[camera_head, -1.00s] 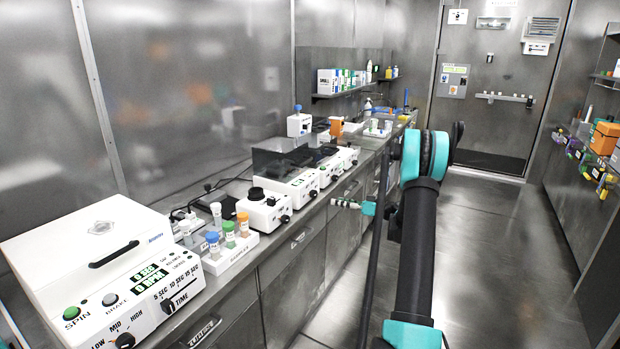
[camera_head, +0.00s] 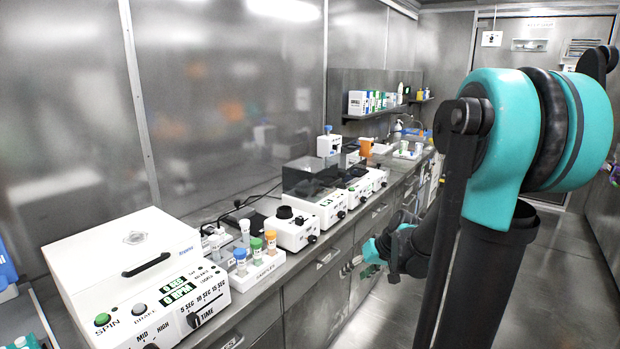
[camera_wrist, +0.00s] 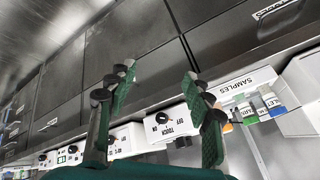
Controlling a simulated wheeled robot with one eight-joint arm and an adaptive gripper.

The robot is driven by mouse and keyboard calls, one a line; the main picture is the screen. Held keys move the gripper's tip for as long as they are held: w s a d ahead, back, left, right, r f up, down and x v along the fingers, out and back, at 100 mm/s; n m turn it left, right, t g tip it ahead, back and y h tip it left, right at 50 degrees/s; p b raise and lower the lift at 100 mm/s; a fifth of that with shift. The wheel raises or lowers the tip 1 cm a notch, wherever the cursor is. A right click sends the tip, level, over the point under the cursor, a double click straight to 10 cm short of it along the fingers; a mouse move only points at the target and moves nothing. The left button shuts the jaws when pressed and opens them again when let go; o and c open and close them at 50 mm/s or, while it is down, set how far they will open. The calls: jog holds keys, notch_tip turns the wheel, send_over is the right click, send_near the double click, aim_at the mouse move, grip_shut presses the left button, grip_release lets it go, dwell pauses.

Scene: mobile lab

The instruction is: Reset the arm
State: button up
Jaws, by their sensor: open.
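My gripper (camera_wrist: 158,76) is open in the wrist view, with its two green fingers spread and nothing between them. In the head view my gripper (camera_head: 352,267) is partly seen, small and in front of the bench drawers, apart from the bench front. My teal and black arm fills the right side of that view and hides part of the aisle.
A long bench on the left carries a white centrifuge (camera_head: 130,265) with its lid shut, a samples rack (camera_head: 262,270) with several capped tubes, and a white vortex mixer (camera_head: 291,232). The samples rack (camera_wrist: 242,86) also shows in the wrist view. The aisle floor (camera_head: 375,325) is clear.

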jog(key=s+d+f+m+h, duration=0.1)
jog(key=s+d+f+h, duration=0.1)
jog(key=s, duration=0.6)
jog(key=s+d+f+m+h, duration=0.1)
jog(key=s+d+f+h, duration=0.1)
jog(key=s, duration=0.6)
jog(key=shift+s+d+f+h, duration=0.2)
jog(key=shift+s+d+h, duration=0.2)
jog(key=shift+d, duration=0.25)
